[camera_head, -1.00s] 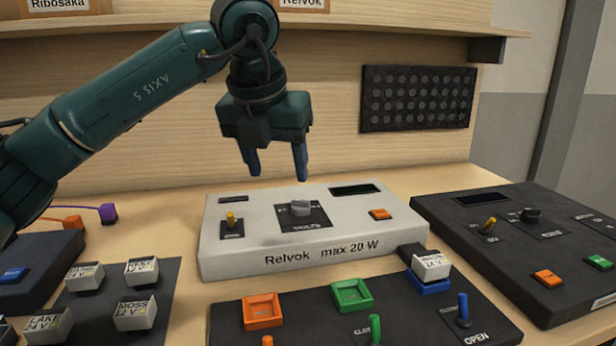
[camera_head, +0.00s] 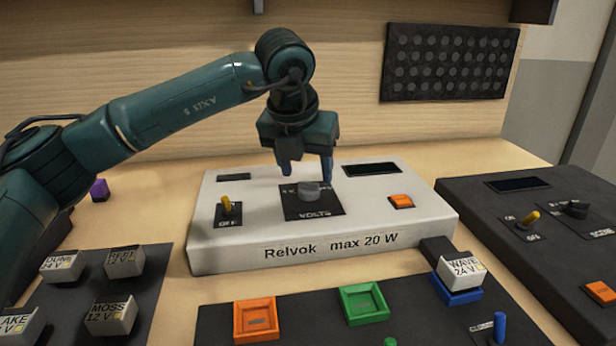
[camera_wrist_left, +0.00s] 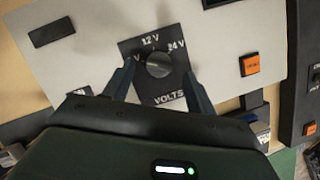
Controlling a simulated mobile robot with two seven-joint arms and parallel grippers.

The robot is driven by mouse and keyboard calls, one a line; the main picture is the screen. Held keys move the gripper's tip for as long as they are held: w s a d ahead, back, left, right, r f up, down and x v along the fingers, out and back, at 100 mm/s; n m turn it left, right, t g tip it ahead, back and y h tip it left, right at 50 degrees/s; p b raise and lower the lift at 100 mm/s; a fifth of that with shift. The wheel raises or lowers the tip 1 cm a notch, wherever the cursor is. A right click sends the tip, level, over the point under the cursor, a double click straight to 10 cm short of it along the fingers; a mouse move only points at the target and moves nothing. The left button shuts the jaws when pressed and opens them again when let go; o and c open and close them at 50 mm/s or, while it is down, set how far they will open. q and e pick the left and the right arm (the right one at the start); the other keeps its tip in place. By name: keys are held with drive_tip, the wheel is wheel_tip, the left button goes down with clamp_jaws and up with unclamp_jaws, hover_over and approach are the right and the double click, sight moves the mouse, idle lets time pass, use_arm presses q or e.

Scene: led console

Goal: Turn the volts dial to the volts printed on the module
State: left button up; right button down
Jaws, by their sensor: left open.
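The volts dial (camera_head: 309,190) is a grey knob on a black plate marked VOLTS, on the white Relvok console (camera_head: 220,256). In the left wrist view the dial (camera_wrist_left: 158,64) has 12 V above it, 24 V at upper right and a partly hidden mark at left. I cannot tell where it points. A white module (camera_head: 463,270) reading WAVE 24 V sits in a blue holder (camera_head: 457,290). My left gripper (camera_head: 306,176) is open, fingers down, just above and around the dial; its fingertips (camera_wrist_left: 159,76) lie either side of the knob. My right gripper is not in view.
The console also has a yellow toggle (camera_head: 227,204) near OFF, an orange button (camera_head: 401,201) and a dark display (camera_head: 372,169). Several more modules stand on a dark mat (camera_head: 150,262) at left. A black console (camera_head: 500,215) is at right. Orange and green trays (camera_head: 257,320) are in front.

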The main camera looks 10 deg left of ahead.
sight(309, 189)
use_arm(q)
drive_tip(key=shift+x, duration=1.5)
drive_tip(key=shift+r, duration=0.1)
drive_tip(key=shift+c, duration=0.2)
drive_tip(key=c, duration=0.9)
drive_tip(key=shift+c, duration=0.2)
